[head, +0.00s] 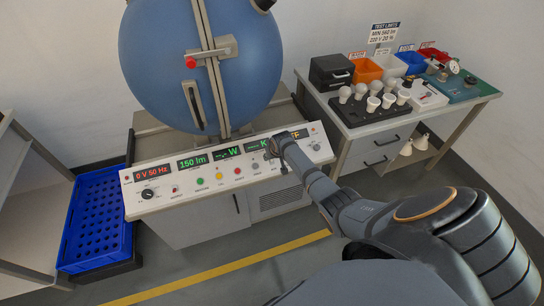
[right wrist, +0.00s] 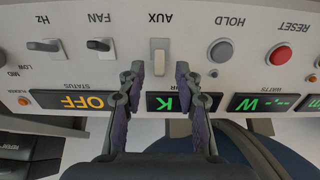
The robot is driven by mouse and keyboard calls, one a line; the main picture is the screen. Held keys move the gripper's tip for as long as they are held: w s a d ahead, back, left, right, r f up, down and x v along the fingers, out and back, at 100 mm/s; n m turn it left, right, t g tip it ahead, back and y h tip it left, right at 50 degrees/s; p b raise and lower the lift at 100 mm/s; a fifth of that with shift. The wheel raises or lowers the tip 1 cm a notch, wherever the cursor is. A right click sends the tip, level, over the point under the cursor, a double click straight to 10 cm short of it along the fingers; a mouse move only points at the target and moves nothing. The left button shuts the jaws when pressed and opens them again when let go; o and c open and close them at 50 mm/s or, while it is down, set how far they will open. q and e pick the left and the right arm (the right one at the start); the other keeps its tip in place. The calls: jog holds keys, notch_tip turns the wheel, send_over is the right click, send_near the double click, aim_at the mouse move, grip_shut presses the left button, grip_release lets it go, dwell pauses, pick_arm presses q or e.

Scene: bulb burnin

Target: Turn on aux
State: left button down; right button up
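The aux switch (right wrist: 159,57) is a pale rocker or toggle under an upside-down AUX label in the right wrist view. My right gripper (right wrist: 159,70) is open, with one finger on each side of the switch's lower end in the picture. I cannot tell whether the fingers touch it. In the head view my right gripper (head: 282,146) is at the right part of the control panel (head: 165,203) and hides the aux switch there. The status display (right wrist: 83,100) reads OFF in orange. My left gripper is not in view.
Beside the aux switch are a dark FAN switch (right wrist: 100,45), a dark Hz switch (right wrist: 46,48) and a grey HOLD button (right wrist: 220,50). A blue sphere (head: 155,60) stands behind the panel. A bench (head: 440,115) with bulbs is at right, a blue crate (head: 80,258) at left.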

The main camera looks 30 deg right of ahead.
jog(key=v, duration=1.2)
jog(key=s+f+g, duration=0.1)
jog(key=s+f, duration=0.7)
jog(key=f, duration=0.5)
jog(key=s+f+g, duration=0.1)
jog(key=s+f, duration=0.7)
jog(key=f, duration=0.5)
jog(key=s+a+f+n, duration=0.1)
jog(key=s+f, duration=0.3)
jog(key=s, duration=0.6)
jog(key=s+a+f+n+g, duration=0.1)
jog(key=s+a+f, duration=0.3)
jog(key=s, duration=0.6)
jog(key=s+a+f+n+g, duration=0.1)
jog(key=s+a+f, duration=0.2)
jog(key=s+f, duration=0.3)
jog(key=s, duration=0.4)
jog(key=shift+f+y, duration=0.25)
jog(key=shift+y, duration=0.05)
